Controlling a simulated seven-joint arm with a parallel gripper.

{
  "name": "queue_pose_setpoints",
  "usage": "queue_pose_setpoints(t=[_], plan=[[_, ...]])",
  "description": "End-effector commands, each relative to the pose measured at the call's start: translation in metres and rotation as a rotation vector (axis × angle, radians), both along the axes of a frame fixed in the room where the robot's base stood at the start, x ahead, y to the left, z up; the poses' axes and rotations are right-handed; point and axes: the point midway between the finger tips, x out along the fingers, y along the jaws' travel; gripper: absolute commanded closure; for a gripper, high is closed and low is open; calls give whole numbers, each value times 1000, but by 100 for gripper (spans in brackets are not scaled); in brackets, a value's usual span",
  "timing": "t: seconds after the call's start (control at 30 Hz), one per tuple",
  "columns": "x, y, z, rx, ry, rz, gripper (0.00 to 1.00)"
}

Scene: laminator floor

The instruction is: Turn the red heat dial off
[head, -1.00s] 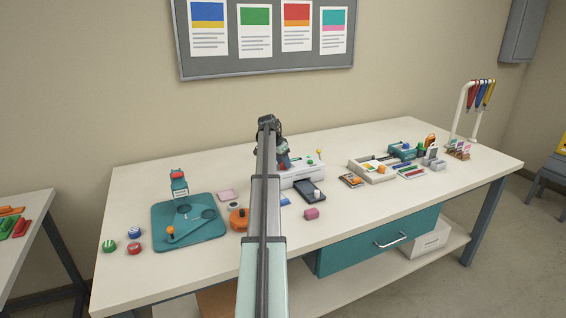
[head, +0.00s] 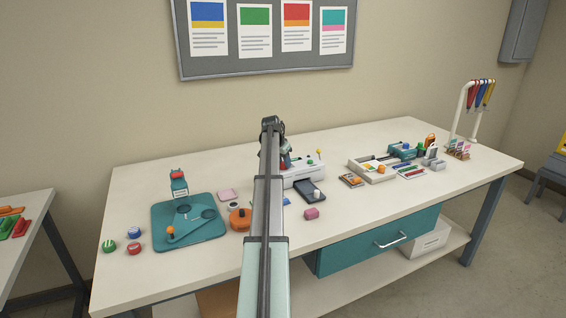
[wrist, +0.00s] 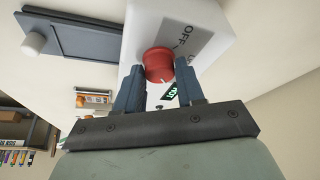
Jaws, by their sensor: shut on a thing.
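The red heat dial (wrist: 158,62) sits on the face of the white laminator (wrist: 205,25), between the two blue-grey fingers of my gripper (wrist: 160,76) in the wrist view. The fingers are shut on the dial, one on each side. Dark print reading OFF shows on a grey label (wrist: 190,42) beside the dial. I cannot tell which mark the dial points to.
A dark flat device (head: 310,191) with a white knob lies just in front of the laminator. An orange round container (head: 240,219) and a teal board (head: 188,241) lie to the left. A cream tray (head: 372,174) stands to the right.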

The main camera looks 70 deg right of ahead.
Motion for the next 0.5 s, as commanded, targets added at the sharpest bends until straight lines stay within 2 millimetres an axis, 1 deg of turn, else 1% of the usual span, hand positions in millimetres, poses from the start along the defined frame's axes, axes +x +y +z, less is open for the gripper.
queue_pose_setpoints(t=[0.5], plan=[[-4,1,0,0,-1,489,92]])
